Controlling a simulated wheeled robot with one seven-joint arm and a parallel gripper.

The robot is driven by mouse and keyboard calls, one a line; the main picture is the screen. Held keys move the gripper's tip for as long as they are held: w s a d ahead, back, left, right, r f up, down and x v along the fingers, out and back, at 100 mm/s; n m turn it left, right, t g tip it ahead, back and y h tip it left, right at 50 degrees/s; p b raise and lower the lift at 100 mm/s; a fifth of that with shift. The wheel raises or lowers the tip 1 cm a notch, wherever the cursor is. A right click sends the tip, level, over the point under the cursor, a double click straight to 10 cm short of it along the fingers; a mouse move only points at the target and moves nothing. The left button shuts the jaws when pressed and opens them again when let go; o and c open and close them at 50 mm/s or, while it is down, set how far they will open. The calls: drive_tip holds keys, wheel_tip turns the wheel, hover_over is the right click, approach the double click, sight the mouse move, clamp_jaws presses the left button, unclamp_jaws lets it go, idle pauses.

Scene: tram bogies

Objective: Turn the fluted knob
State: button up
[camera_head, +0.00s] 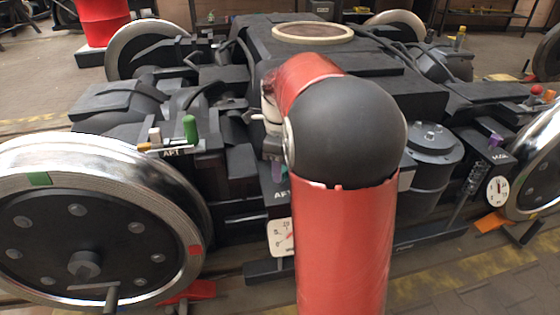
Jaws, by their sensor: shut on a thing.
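My gripper (273,153) shows only in part at the left edge of my red arm, pointing down. It is shut at the top of a small purple knob (277,173) above a white label plate on the bogie frame. My arm hides the right side of the gripper and knob, and the fluting is too small to make out. Another purple knob (495,140) stands at the right by a second label plate, apart from my gripper.
A green handle (190,128) and a white knob (155,135) stand left on the plate marked AFT. Large wheels (85,225) (540,165) flank the dark bogie. A black cylinder (433,150) stands right of my arm.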

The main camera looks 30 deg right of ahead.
drive_tip(key=n+p, duration=0.2)
drive_tip(key=n, duration=0.2)
drive_tip(key=shift+r+n, duration=0.15)
drive_tip(key=shift+n, duration=0.25)
drive_tip(key=n+p, duration=0.1)
drive_tip(key=n, duration=0.2)
drive_tip(key=shift+n+p, duration=0.3)
drive_tip(key=shift+p, duration=0.1)
drive_tip(key=n+p, duration=0.1)
drive_tip(key=n, duration=0.3)
drive_tip(key=n+p, duration=0.1)
drive_tip(key=n, duration=0.3)
drive_tip(key=n+p, duration=0.1)
drive_tip(key=n, duration=0.3)
drive_tip(key=shift+n, duration=0.3)
drive_tip(key=n, duration=0.3)
drive_tip(key=shift+n+p, duration=0.3)
drive_tip(key=shift+n, duration=0.1)
drive_tip(key=n, duration=0.4)
drive_tip(key=shift+p, duration=0.3)
drive_tip(key=shift+n, duration=1.6)
